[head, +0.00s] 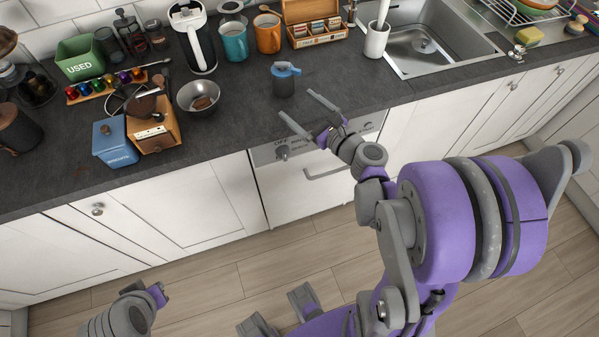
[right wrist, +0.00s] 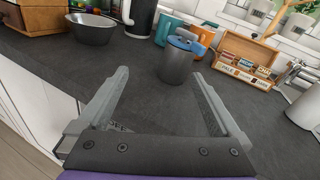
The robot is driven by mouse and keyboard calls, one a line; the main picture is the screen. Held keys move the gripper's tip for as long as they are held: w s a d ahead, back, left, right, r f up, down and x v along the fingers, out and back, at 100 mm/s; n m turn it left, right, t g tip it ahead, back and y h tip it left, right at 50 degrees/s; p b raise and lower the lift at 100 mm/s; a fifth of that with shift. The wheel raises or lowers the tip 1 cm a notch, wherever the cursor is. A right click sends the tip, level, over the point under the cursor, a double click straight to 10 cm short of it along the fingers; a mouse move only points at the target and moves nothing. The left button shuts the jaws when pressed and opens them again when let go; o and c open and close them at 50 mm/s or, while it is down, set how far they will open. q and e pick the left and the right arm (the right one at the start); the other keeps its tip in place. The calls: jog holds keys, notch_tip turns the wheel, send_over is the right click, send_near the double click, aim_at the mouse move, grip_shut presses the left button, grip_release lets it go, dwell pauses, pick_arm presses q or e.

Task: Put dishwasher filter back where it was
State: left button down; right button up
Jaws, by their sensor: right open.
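The dishwasher filter, a dark grey cylinder with a blue top and handle (head: 285,80), stands upright on the slate worktop (head: 235,115). My right gripper (head: 303,105) is open and empty over the worktop's front part, fingers pointing toward the filter. In the right wrist view the filter (right wrist: 177,62) stands just beyond and between the fingertips (right wrist: 160,74), apart from them. The dishwasher (head: 318,190) is below the worktop edge, its white door closed. Its inside is hidden. My left gripper (head: 150,292) is low at the bottom left, away from the worktop; its fingers are unclear.
Behind the filter stand a teal mug (head: 234,45), an orange mug (head: 267,36) and a wooden tea box (head: 315,28). A metal bowl (head: 198,96) and coffee grinder (head: 152,130) are left. A utensil cup (head: 376,40) and sink (head: 425,45) are right. Worktop around the filter is clear.

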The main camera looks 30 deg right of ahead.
jog(key=a+n+g+y, duration=0.1)
jog(key=a+n, duration=0.1)
jog(key=s+a+f+n+g, duration=0.1)
jog(key=a+n, duration=0.2)
jog(key=a+f+n+g+y, duration=0.1)
jog(key=a+n, duration=0.1)
jog(key=a, duration=0.1)
jog(key=shift+s+n+y, duration=0.25)
jog(key=shift+n+y, duration=0.05)
jog(key=shift+n, duration=0.1)
jog(key=s+a+f+n+g, duration=0.35)
jog(key=s+a+n, duration=0.2)
jog(key=n, duration=0.35)
jog(key=s+f+n+g+h, duration=0.2)
jog(key=s+n+g+h, duration=0.2)
jog(key=s+n, duration=0.7)
jog(key=n+g, duration=0.1)
jog(key=n, duration=0.3)
jog(key=shift+d+f+n+h, duration=0.15)
jog(key=shift+d+n+h, duration=0.15)
jog(key=shift+d+n, duration=0.1)
